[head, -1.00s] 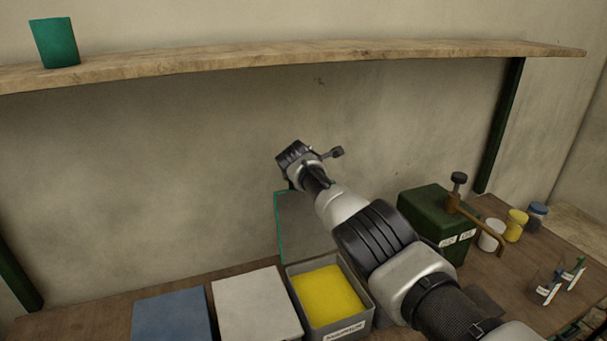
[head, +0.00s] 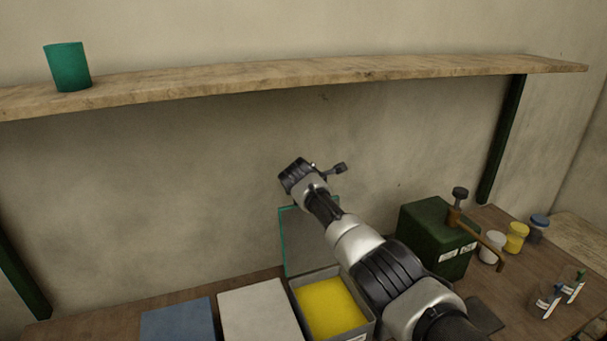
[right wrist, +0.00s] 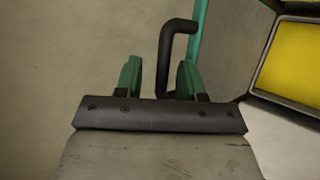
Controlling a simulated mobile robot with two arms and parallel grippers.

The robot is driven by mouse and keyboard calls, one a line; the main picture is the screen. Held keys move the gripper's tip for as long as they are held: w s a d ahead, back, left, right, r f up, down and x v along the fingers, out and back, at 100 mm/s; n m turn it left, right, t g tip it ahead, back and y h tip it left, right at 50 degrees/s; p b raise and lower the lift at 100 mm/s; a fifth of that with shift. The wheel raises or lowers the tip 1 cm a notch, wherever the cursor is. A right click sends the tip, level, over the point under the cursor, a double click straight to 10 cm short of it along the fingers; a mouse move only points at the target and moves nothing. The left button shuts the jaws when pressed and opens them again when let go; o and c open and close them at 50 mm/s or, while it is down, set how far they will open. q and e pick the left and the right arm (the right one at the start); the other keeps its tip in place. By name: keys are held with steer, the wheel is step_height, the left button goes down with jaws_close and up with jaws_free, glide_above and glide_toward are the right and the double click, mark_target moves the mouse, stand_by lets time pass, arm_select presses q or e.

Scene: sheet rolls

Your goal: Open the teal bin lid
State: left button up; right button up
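The lid (head: 298,240) of the bin is a grey panel with a teal edge. It stands upright behind the bin (head: 361,318), which is open and holds yellow sheets. My right arm reaches across the lid, and my right gripper (head: 297,176) is at its top in the head view. In the right wrist view its two green fingers (right wrist: 158,80) are apart, with a black bent handle (right wrist: 166,55) between them, beside the teal lid edge. Whether a finger touches the handle is unclear. My left gripper is not in view.
A blue lid (head: 178,322) and a white lid (head: 258,310) lie to the left of the bin. A dark green box (head: 425,240) with a brass lever and several jars stand to the right. A shelf (head: 300,80) with a green cup (head: 67,67) runs above.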

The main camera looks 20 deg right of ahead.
steer(key=shift+s+a+r, duration=0.15)
steer(key=shift+s+r, duration=0.15)
steer(key=shift+s, duration=0.05)
arm_select(q)
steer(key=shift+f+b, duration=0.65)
steer(key=shift+b, duration=0.4)
arm_select(e)
steer(key=v, duration=0.7)
steer(key=shift+s+r, duration=0.2)
